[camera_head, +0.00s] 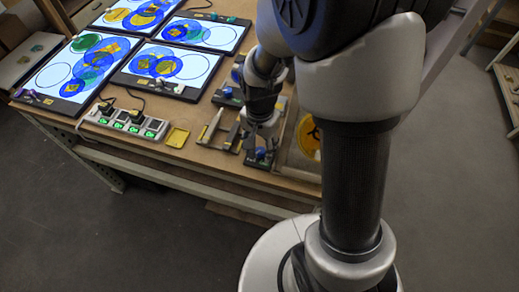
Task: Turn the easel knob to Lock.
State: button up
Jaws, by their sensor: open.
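A small blue knob (260,154) sits on a dark plate at the front edge of the workbench, beside a wooden frame (290,135) that looks like the easel. My gripper (259,145) points down right at this knob, its open fingers around or just above it; I cannot tell whether they touch it. The knob is partly hidden by the fingers. Its pointer and any Lock marking are too small to read. My arm covers the right part of the frame, where a yellow disc (308,137) shows.
Several lit panels with blue and yellow circles (166,66) lie at the back left of the workbench (215,172). A power strip (126,122) with green lights and plugs, a yellow tray (177,138) and a pale stick-like tool (211,126) lie left of my gripper. More blue-topped parts (228,91) stand behind it.

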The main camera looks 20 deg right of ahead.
jog(key=shift+f, duration=0.7)
jog(key=shift+c, duration=0.4)
grip_shut()
jog(key=n+p, duration=0.1)
jog(key=n, duration=0.4)
jog(key=shift+r+n, duration=0.1)
jog(key=shift+n, duration=0.2)
jog(key=n+p, duration=0.1)
jog(key=n, duration=0.5)
jog(key=shift+d+p, duration=0.1)
jog(key=shift+p, duration=0.2)
jog(key=shift+n, duration=0.3)
